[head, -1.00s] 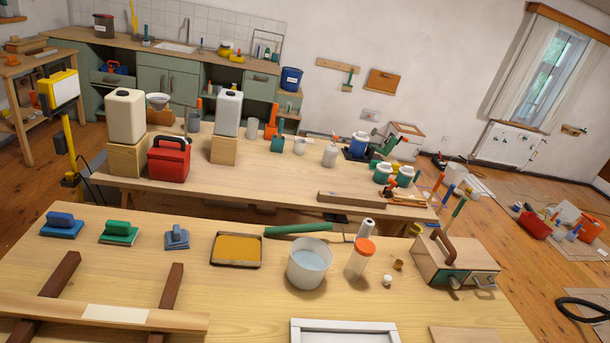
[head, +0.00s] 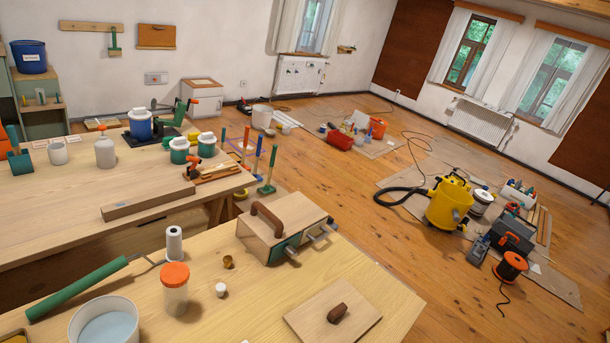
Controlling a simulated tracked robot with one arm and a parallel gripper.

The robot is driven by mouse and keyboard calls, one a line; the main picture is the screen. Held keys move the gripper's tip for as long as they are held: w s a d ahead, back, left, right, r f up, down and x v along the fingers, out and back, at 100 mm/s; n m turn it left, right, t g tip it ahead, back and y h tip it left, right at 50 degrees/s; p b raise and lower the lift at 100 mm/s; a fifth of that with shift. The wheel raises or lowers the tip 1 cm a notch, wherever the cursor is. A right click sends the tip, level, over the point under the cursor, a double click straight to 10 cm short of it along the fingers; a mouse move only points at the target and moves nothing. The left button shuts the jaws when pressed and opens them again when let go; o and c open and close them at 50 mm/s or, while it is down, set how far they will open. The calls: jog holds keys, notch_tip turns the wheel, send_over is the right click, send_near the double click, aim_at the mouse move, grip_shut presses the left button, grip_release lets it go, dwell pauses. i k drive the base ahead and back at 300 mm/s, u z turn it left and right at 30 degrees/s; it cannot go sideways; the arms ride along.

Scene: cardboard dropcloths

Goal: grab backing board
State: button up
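A flat, pale wooden board (head: 306,315) with a small dark brown knob or block on top lies on the near table, at the bottom right of the table. It is the thing here that best fits the backing board, though I see no label on it. It lies flat, and nothing covers it apart from the brown piece. My gripper is not in view.
On the near table (head: 240,310) stand a wooden box with a brown handle (head: 283,223), an orange-lidded jar (head: 175,290), a white bucket (head: 104,322) and a green roller (head: 78,288). A yellow vacuum (head: 449,203) stands on the floor. Open floor lies right of the table.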

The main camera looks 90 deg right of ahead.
aim_at(338, 314)
jog(key=z, duration=1.85)
jog(key=k, duration=0.9)
jog(key=z, duration=0.05)
jog(key=i, duration=0.95)
jog(key=u, duration=0.1)
